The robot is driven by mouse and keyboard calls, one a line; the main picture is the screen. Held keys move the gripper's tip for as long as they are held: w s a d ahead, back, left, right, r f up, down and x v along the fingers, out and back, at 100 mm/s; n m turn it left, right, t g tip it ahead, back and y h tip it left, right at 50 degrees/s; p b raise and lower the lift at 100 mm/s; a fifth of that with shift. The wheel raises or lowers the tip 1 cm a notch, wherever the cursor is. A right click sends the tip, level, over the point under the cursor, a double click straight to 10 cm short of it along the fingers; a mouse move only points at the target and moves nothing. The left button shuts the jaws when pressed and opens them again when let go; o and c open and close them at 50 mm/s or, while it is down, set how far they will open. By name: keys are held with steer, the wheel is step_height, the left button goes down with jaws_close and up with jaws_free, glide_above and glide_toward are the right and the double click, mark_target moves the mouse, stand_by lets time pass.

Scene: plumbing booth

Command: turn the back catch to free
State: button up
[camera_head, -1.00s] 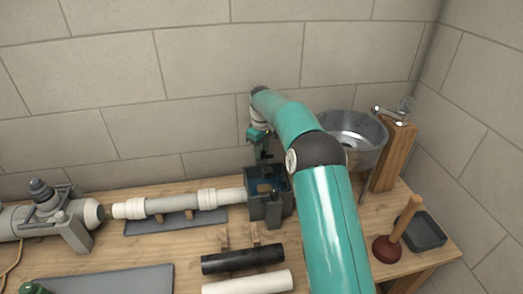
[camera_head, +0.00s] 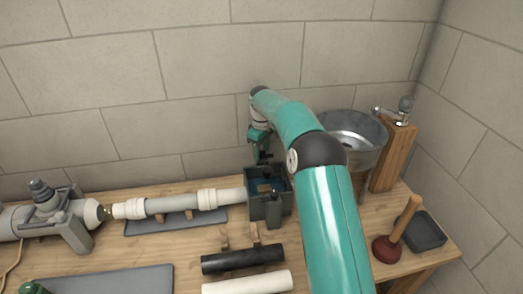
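A dark grey box (camera_head: 266,208) with a blue-tinted inside stands on the bench at the right end of a white pipe (camera_head: 232,195). Small fittings show at its top, but they are too small to tell which is the back catch or how it is turned. My teal arm reaches over from the lower right, and my gripper (camera_head: 263,157) points down at the back of the box. The fingers are dark and small, and partly merge with the box's back edge. I cannot tell whether they are open or touch a catch.
A metal basin (camera_head: 352,137) and a wooden post (camera_head: 393,157) with a lever stand behind my arm. A plunger (camera_head: 387,249) and grey tray (camera_head: 423,232) are at right. Black (camera_head: 242,260) and white (camera_head: 248,284) tubes lie in front. The block wall is close behind.

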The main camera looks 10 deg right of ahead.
mark_target(261, 152)
steer(key=shift+r, duration=0.1)
step_height(261, 152, up, 14)
steer(key=shift+f, duration=0.25)
stand_by(0.6)
